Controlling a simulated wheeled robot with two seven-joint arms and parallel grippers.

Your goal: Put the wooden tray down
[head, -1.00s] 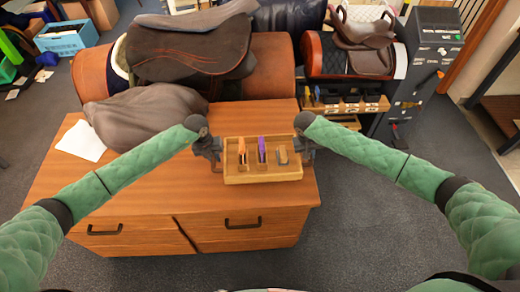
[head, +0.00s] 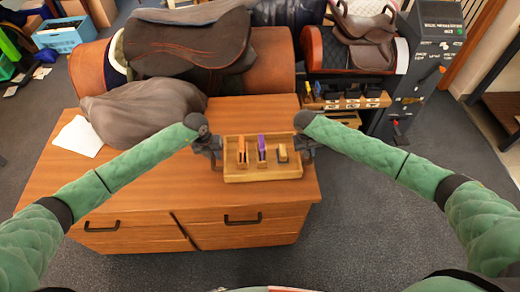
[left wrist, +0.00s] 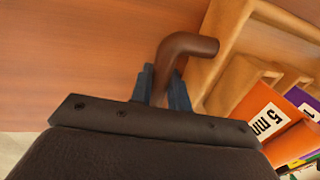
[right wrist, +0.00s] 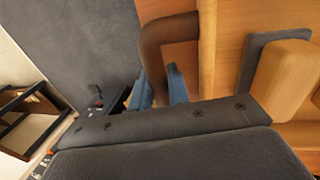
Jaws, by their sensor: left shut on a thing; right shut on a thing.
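The wooden tray (head: 262,178) is level between my two hands, over the right part of the wooden cabinet top (head: 150,180). It holds an orange piece (head: 242,152), a purple piece (head: 262,150) and a small dark-and-wood piece (head: 283,154) in slots. My left gripper (left wrist: 165,85) is shut on the tray's brown left handle (left wrist: 185,48). My right gripper (right wrist: 160,88) is shut on the brown right handle (right wrist: 165,30). I cannot tell whether the tray's underside touches the cabinet top.
A grey-brown cover (head: 145,113) and a white paper (head: 79,137) lie at the cabinet's left. Saddles (head: 185,45) on a leather stand are behind. A dark tool tower (head: 428,60) stands at the back right. The cabinet top's front middle is clear.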

